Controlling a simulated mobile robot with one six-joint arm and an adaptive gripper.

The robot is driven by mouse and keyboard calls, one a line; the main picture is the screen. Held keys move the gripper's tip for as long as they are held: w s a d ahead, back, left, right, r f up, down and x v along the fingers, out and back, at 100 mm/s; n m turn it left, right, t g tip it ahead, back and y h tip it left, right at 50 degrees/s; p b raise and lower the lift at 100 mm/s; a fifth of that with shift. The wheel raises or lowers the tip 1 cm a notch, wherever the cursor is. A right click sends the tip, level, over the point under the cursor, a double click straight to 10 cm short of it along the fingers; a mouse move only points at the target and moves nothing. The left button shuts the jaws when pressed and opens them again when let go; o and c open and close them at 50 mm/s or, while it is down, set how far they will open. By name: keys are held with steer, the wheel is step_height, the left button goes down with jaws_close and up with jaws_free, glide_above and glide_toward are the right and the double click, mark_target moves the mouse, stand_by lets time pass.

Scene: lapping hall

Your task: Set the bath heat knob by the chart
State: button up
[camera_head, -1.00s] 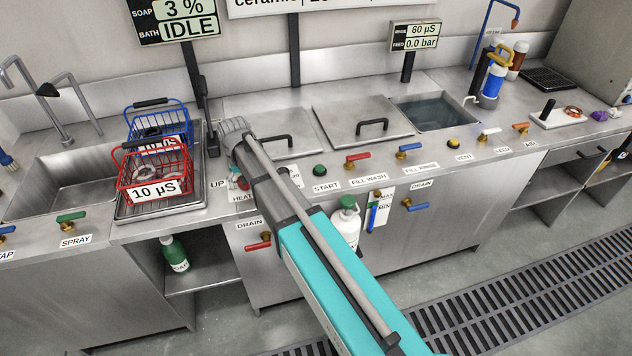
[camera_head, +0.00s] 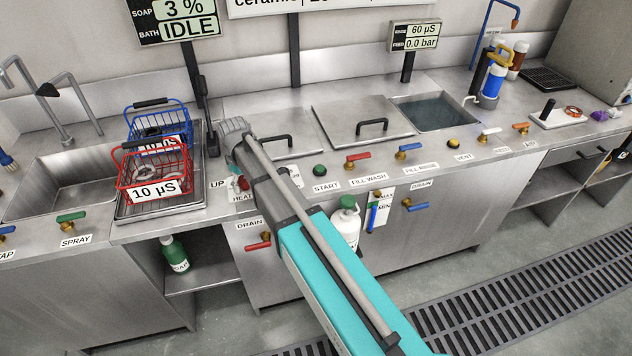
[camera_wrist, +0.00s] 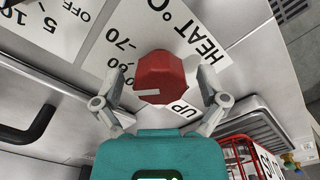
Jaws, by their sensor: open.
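The red heat knob (camera_wrist: 162,78) stands on a white dial plate (camera_wrist: 185,22) marked HEAT °C in the wrist view. A white mark shows on its lower left side. A 70 is legible on the scale; the figures beside it are partly covered, so I cannot tell the exact setting. My gripper (camera_wrist: 160,88) is open, with one finger on each side of the knob; I cannot tell whether they touch it. In the head view the knob (camera_head: 243,183) shows small beside my arm. The chart sign (camera_head: 335,6) on the wall is cut off at the top.
The display (camera_head: 178,18) reads SOAP 3 % and BATH IDLE. Red (camera_head: 150,172) and blue (camera_head: 160,119) wire baskets stand left of my arm. The green START button (camera_head: 320,171) and several valve levers line the counter's front at right. A lid handle (camera_wrist: 28,125) shows at lower left in the wrist view.

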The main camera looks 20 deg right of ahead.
steer(key=n, duration=0.6)
step_height(320, 180, up, 14)
steer(key=p, duration=1.4)
steer(key=s+d+m, duration=1.5)
steer(key=s+d, duration=0.2)
steer(key=s, duration=0.2)
steer(key=shift+s+f, duration=0.15)
steer(key=shift+f, duration=0.15)
